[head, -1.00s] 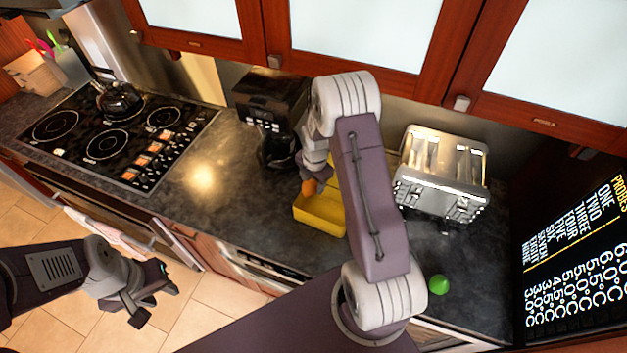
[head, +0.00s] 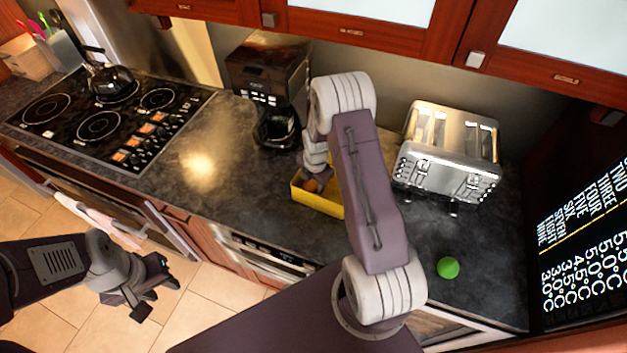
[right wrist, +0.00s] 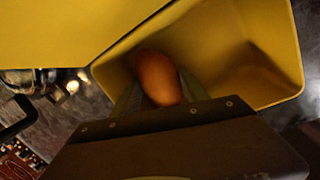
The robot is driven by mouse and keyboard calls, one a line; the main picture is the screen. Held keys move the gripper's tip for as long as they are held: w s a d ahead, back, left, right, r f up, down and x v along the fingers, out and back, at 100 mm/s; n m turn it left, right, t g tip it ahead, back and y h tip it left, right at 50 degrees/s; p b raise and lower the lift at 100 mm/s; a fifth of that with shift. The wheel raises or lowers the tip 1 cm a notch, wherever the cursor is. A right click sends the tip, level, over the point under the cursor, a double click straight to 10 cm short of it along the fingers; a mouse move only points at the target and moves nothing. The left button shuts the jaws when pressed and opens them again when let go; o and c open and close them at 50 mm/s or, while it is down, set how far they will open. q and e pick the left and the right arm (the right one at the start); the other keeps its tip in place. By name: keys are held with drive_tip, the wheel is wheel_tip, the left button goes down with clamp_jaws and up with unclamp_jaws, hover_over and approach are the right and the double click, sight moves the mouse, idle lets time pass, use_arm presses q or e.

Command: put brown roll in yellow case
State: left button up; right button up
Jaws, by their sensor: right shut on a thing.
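The yellow case (head: 318,201) stands on the dark counter, below the coffee maker and left of the toaster. In the right wrist view its yellow wall (right wrist: 225,95) surrounds the roll, and a flat yellow panel fills the upper left. The brown roll (right wrist: 158,78) sits between the fingers of my right gripper (right wrist: 160,92), which is shut on it inside the case's opening. The roll also shows small in the head view (head: 311,185); my right arm hides part of the case. My left gripper (head: 158,290) is open and empty over the floor, away from the counter.
A coffee maker (head: 268,80) stands behind the case. A metal toaster (head: 447,155) is to its right. A green ball (head: 448,267) lies on the counter's right part. The stove (head: 105,120) with a kettle (head: 110,82) is at left. The counter between stove and case is clear.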

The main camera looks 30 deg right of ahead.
drive_tip(key=shift+w+f, duration=0.15)
drive_tip(key=shift+f, duration=0.2)
drive_tip(key=o, duration=1.4)
drive_tip(key=shift+r, duration=0.1)
drive_tip(key=shift+o, duration=0.3)
wheel_tip(320, 180, up, 11)
drive_tip(key=p, duration=0.8)
drive_tip(key=shift+p, duration=0.35)
